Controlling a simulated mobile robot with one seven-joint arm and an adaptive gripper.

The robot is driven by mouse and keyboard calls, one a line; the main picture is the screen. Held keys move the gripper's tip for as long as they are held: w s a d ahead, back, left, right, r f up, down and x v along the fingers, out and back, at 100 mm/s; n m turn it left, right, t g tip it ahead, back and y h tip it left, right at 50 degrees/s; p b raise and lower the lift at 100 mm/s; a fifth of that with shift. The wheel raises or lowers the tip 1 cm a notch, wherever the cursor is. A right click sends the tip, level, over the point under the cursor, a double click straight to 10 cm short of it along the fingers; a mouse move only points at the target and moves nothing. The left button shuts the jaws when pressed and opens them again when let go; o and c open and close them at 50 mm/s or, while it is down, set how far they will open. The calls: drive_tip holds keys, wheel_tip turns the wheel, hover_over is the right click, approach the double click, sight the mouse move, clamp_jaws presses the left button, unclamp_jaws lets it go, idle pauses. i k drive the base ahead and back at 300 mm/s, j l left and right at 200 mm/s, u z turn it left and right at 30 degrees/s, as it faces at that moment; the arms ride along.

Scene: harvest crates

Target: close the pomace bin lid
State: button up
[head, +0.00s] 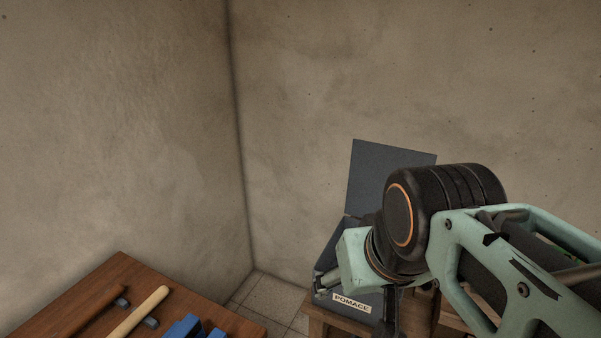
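The pomace bin (325,298) is a dark grey box with a white "POMACE" label on its front. It stands at the lower right of centre in the head view. Its lid (390,168) is a flat grey panel standing upright at the back, so the bin is open. My arm crosses in front of the bin and hides much of its opening and right side, and part of the lid. The end of my arm is over or in front of the bin. My gripper's fingers cannot be made out clearly, nor whether they touch anything.
The bin stands on a wooden stand (318,313). A wooden table (88,299) at the lower left holds wooden-handled tools (138,312) and a blue object (184,329). Plain walls meet behind. Tiled floor (268,302) shows between table and stand.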

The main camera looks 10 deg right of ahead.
sight(371, 163)
drive_tip(key=z, duration=0.5)
drive_tip(key=i+l+u, duration=0.1)
drive_tip(key=i+l, duration=0.3)
drive_tip(key=j+z, duration=0.3)
drive_tip(key=k+j+z, duration=0.1)
drive_tip(key=z, duration=0.15)
drive_tip(key=l+u, duration=0.25)
drive_tip(key=i+l+u, duration=0.1)
drive_tip(key=l+u, duration=0.2)
